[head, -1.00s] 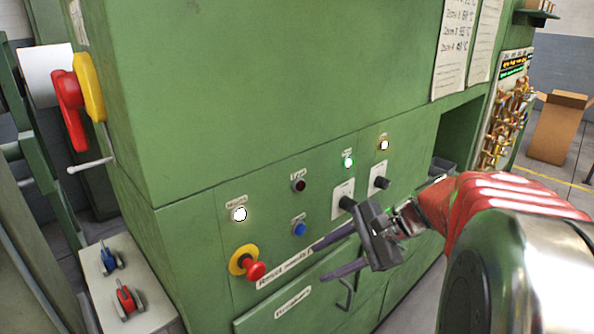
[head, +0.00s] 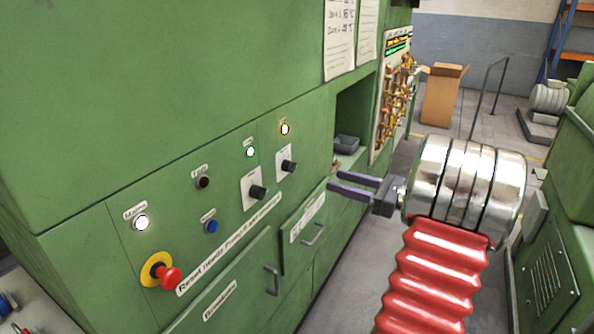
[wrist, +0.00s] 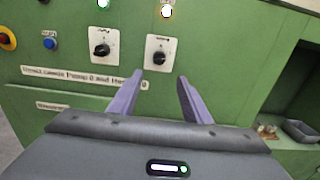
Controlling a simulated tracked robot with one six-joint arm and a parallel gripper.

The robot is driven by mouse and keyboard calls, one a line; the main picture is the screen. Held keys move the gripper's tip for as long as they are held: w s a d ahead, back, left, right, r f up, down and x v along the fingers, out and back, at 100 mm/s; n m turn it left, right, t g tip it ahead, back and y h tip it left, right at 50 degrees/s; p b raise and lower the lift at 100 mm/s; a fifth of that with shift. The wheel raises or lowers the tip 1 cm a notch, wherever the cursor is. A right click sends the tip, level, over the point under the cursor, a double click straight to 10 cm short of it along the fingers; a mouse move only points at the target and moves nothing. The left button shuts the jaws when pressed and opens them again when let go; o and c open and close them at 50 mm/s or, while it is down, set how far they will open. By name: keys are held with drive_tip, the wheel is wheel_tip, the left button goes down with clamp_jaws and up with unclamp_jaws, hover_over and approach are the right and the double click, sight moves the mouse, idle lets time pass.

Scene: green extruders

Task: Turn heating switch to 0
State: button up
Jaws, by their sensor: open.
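Two black rotary switches on white plates sit on the green cabinet front. In the head view the left switch (head: 257,191) is below a lit green lamp, and the right switch (head: 288,166) is below a lit amber-white lamp. The wrist view shows the left switch (wrist: 102,50) and the right switch (wrist: 159,57). Their labels are too small to read, so I cannot tell which is heating. My gripper (head: 334,182) is open and empty, apart from the panel, to the right of both switches. In the wrist view its purple fingers (wrist: 157,88) reach up below the right switch.
A red emergency button (head: 169,278) on a yellow ring and a blue button (head: 211,227) are on the panel's left. Drawer handles (head: 314,235) protrude below. An open recess (head: 352,122) holds a grey tray. A cardboard box (head: 441,95) stands behind.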

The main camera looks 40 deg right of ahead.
sight(290, 167)
drive_tip(key=shift+w+a, duration=0.1)
drive_tip(key=x, duration=1.3)
drive_tip(key=shift+w, duration=0.35)
drive_tip(key=shift+c, duration=0.5)
drive_tip(key=shift+a, duration=0.1)
drive_tip(key=c, duration=0.9)
